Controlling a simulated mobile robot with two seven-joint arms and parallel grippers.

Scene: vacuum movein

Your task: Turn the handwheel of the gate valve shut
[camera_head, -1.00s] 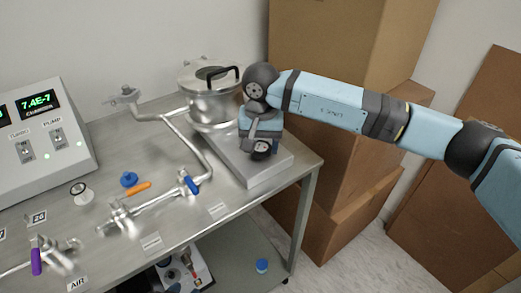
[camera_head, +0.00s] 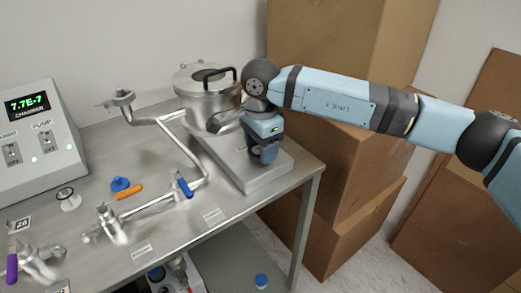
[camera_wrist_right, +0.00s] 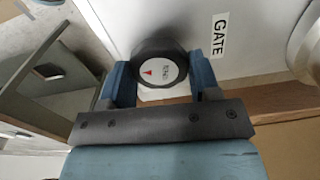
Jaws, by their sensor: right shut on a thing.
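The gate valve's handwheel (camera_wrist_right: 158,70) is a dark, many-sided knob with a white cap and a red arrow mark, seen in the right wrist view. A label (camera_wrist_right: 219,35) beside it reads GATE. My right gripper (camera_wrist_right: 161,67) is shut on the handwheel, with one blue finger on each side. In the head view my right gripper (camera_head: 264,152) points down at the right end of the bench, next to the steel chamber, and hides the handwheel there. My left gripper is not in view.
A lidded steel chamber (camera_head: 207,100) stands just left of my right gripper. Pipework with a blue-handled valve (camera_head: 184,188) and an orange handle (camera_head: 130,191) crosses the bench (camera_head: 180,232). A control box (camera_head: 38,145) stands at left. Cardboard boxes (camera_head: 345,170) stack behind my right arm.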

